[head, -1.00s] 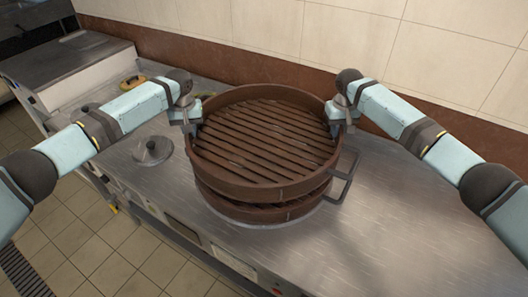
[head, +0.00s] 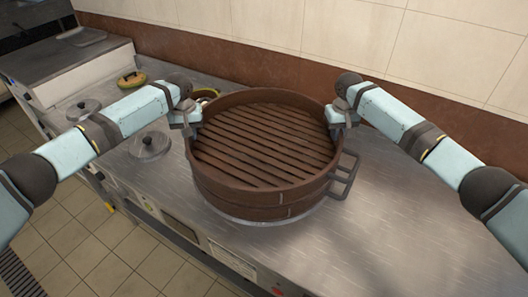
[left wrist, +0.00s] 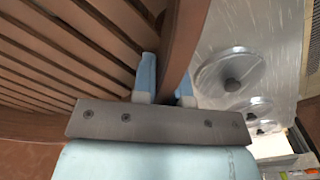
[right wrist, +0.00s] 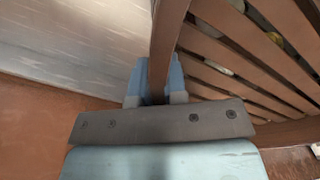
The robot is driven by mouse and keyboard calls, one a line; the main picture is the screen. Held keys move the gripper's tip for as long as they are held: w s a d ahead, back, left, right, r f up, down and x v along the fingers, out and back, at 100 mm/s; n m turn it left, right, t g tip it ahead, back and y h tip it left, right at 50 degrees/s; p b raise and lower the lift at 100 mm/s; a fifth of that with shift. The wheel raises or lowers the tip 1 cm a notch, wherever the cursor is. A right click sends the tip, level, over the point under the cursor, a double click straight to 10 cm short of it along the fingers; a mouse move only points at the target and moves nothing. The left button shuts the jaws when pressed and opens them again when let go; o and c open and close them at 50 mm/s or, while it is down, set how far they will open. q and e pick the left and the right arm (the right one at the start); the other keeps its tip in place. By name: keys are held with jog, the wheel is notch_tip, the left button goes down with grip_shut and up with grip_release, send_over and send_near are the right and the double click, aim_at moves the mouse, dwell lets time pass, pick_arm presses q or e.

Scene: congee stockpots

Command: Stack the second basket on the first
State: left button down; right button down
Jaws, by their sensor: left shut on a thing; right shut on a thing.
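The second basket (head: 265,140), round, brown and slatted, sits level on top of the first basket (head: 250,206), with their rims lined up and no visible gap. My left gripper (head: 192,125) is shut on the left rim of the upper basket; in the left wrist view the rim (left wrist: 180,50) passes between its blue fingers. My right gripper (head: 337,122) is shut on the right rim; the right wrist view shows the rim (right wrist: 163,50) between its fingers. The lower basket is mostly hidden beneath the upper one.
The baskets stand over a round metal base (head: 265,221) on the steel counter (head: 370,220). Lidded pots (head: 150,145) lie to the left. A tiled wall (head: 350,35) runs behind.

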pick_arm(q)
jog(key=shift+a+f, duration=0.3)
jog(key=shift+f, duration=0.1)
pick_arm(e)
jog(key=shift+d+f, duration=0.25)
jog(key=shift+f, duration=0.15)
pick_arm(q)
jog(key=c, duration=1.1)
grip_release()
jog(key=shift+c, duration=0.2)
pick_arm(e)
jog(key=c, duration=1.2)
grip_release()
pick_arm(q)
jog(key=shift+d+r, duration=0.1)
jog(key=shift+d, duration=0.05)
pick_arm(e)
jog(key=shift+o, duration=0.2)
jog(key=shift+s+a+r, duration=0.1)
pick_arm(q)
notch_tip(320, 180, up, 12)
jog(key=shift+f, duration=0.1)
pick_arm(e)
jog(key=shift+a, duration=0.15)
notch_tip(320, 180, up, 12)
